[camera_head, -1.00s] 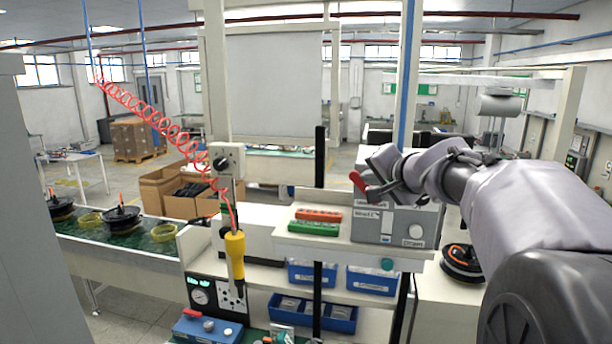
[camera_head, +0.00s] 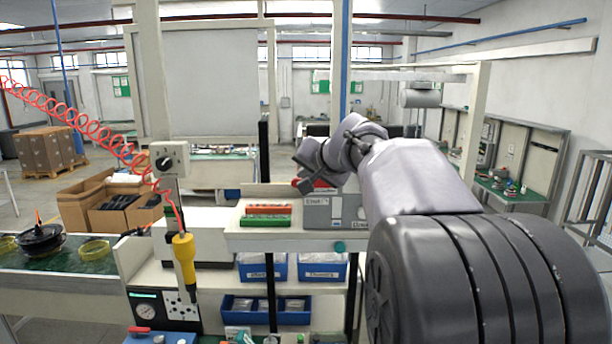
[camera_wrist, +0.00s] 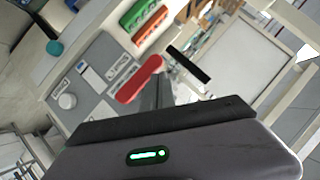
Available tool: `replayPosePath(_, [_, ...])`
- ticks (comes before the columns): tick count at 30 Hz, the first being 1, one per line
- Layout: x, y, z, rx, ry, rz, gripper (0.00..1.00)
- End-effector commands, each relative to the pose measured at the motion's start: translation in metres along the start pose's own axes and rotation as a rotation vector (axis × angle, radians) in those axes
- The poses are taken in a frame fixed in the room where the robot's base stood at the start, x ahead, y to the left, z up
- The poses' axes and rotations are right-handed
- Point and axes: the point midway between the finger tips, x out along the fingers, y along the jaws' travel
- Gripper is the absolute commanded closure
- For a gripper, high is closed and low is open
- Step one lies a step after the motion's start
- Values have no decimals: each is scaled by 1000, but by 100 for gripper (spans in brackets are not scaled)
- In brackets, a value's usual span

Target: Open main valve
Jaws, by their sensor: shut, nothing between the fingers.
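A small red lever (camera_head: 138,329) shows on a blue unit (camera_head: 160,340) at the bottom left of the head view, cut off by the lower edge. It looks like a valve handle, but no label is readable. A pressure gauge (camera_head: 146,311) is on the dark panel behind it. My gripper (camera_head: 304,180) is well up and right of the lever, in front of a grey box. In the wrist view its fingers (camera_wrist: 170,75) look closed and empty. A red rounded piece (camera_wrist: 140,80) shows beside them; I cannot tell what it belongs to.
The grey box (camera_head: 350,211) stands on a shelf beside red and green blocks (camera_head: 267,214). A yellow screwdriver (camera_head: 183,258) hangs from a red coiled hose, right above the panel. Blue bins (camera_head: 264,270) fill the lower shelves. Open floor shows at far left.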

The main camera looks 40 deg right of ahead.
Motion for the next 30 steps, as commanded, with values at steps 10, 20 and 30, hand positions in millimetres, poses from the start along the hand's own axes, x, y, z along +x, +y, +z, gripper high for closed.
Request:
replayPosePath(10, [2, 0, 2, 0, -2, 0, 100])
replayPosePath(20, [1, 0, 2, 1, -3, 0, 100])
replayPosePath(30, [-38, -32, -19, -3, 0, -6, 100])
